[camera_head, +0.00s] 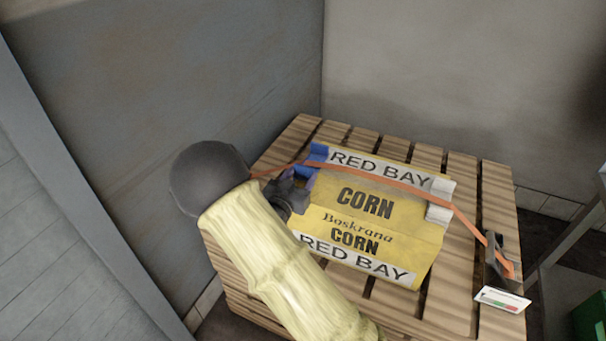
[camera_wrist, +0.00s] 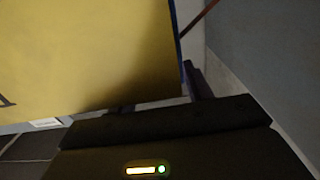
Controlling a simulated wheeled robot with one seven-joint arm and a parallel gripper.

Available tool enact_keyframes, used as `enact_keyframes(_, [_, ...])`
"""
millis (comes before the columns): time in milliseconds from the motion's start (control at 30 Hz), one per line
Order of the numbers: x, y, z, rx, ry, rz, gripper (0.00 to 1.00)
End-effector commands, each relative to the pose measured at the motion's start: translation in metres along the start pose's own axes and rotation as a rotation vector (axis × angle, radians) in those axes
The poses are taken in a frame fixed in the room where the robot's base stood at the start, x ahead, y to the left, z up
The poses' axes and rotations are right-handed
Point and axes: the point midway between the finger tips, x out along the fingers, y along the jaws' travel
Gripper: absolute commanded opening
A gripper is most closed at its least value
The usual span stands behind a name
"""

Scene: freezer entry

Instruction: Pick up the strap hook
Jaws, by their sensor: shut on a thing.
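My gripper (camera_head: 293,192) is at the left edge of the yellow corn box (camera_head: 408,243), just below the orange strap (camera_head: 405,182). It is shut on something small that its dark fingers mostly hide. This appears to be the strap hook, but its shape cannot be made out. The strap runs over the top of the box, and its left end passes behind my arm. In the wrist view, my dark gripper (camera_wrist: 197,82) is close to the box side (camera_wrist: 90,55), with a thin length of strap (camera_wrist: 198,20) above.
The box stands on a wooden slatted pallet (camera_head: 495,190). A dark ratchet buckle (camera_head: 497,262) and a small white card (camera_head: 503,299) are at the right. Grey walls (camera_head: 200,75) stand close behind and left. A metal-legged stand (camera_head: 567,240) is at far right.

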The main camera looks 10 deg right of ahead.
Motion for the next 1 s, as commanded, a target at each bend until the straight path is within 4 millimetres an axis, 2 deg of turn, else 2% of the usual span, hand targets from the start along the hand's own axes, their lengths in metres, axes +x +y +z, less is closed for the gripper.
enact_keyframes(167, [0.0, 0.0, -0.023, 0.005, 0.003, 0.001, 0.27])
enact_keyframes(400, [0.0, 0.0, -0.07, 0.006, 0.002, 0.0, 0.27])
enact_keyframes(533, [0.0, 0.0, -0.089, 0.004, 0.001, -0.001, 0.27])
enact_keyframes(700, [0.0, 0.0, -0.097, 0.001, 0.0, 0.0, 0.27])
enact_keyframes(1000, [0.0, 0.0, -0.097, 0.0, 0.0, 0.0, 0.27])
